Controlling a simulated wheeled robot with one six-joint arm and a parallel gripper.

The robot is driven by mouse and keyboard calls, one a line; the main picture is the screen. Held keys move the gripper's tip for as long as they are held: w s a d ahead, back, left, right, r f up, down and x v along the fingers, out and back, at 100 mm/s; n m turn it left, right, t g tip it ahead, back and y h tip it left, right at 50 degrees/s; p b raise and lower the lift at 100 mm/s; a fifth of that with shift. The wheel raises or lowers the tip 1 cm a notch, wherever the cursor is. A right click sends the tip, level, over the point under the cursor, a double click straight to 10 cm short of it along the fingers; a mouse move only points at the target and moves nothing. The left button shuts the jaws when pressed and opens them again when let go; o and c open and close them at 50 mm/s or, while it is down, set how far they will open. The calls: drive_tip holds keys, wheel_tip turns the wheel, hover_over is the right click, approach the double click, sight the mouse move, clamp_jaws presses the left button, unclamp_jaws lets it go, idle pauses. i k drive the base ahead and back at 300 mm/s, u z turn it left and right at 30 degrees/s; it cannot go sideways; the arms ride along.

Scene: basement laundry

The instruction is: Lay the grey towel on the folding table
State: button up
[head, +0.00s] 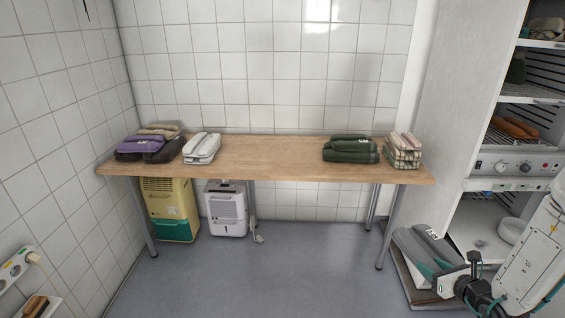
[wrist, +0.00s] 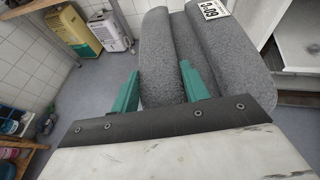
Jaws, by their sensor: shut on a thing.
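The grey towel (head: 420,246), thick and folded with a white tag, is at the lower right of the head view, beside the shelving unit. It fills the upper middle of the wrist view (wrist: 158,50). My gripper (head: 448,270) is shut on its near edge; its teal fingers (wrist: 160,90) pinch a fold in the wrist view. The folding table (head: 270,158) has a wooden top and metal legs and stands against the tiled back wall. The towel is apart from it, low and in front of its right end. The towel's underside is hidden.
On the table, purple, brown and white folded towels (head: 202,147) lie at left, a dark green stack (head: 350,150) and a checked bundle (head: 403,152) at right. The tabletop's middle is bare. Two dehumidifiers (head: 227,207) stand underneath. A shelving unit (head: 452,100) rises at right.

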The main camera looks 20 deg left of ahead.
sight(281, 160)
drive_tip(key=k, duration=0.2)
drive_tip(key=u, duration=2)
drive_tip(key=i, duration=1.4)
drive_tip(key=z, duration=1.1)
